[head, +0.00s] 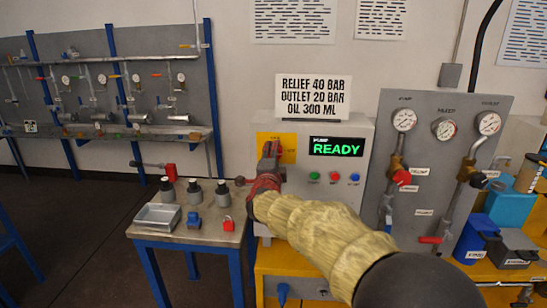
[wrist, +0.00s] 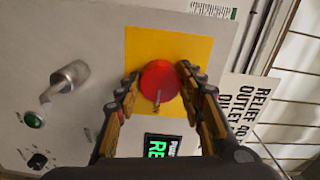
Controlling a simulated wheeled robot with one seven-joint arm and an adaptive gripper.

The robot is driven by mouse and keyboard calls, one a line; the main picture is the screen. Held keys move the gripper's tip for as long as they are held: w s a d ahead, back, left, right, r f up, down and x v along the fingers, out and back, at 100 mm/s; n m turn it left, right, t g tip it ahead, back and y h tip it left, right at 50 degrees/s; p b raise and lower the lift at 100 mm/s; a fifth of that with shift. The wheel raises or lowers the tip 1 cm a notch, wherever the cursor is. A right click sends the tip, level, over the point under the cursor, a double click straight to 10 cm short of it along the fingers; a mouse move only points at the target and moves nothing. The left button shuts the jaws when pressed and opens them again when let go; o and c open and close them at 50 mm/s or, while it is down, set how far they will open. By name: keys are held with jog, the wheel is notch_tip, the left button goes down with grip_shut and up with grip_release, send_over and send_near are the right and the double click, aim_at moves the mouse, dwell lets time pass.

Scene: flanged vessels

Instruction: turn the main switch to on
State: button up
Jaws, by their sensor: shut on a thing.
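The main switch is a round red knob (wrist: 158,80) on a yellow plate (wrist: 195,48), on the front of a light grey cabinet. My gripper (wrist: 160,75) has one finger on each side of the knob and is shut on it. In the head view my gripper (head: 270,150) is in front of the yellow plate (head: 290,142) and hides the knob. The display (head: 336,147) right of the plate reads READY in green. The knob's exact turn position is hard to tell.
Green, red and blue buttons (head: 334,176) sit below the display. A sign (head: 313,96) stands on the cabinet. A gauge panel (head: 440,170) is at right. A small table (head: 150,226) at left holds a metal tray, several weights and a red padlock.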

jog(key=shift+f, duration=0.1)
jog(key=o, duration=1.2)
jog(key=shift+c, duration=0.2)
jog(key=s, duration=1.2)
jog(key=shift+a, duration=0.15)
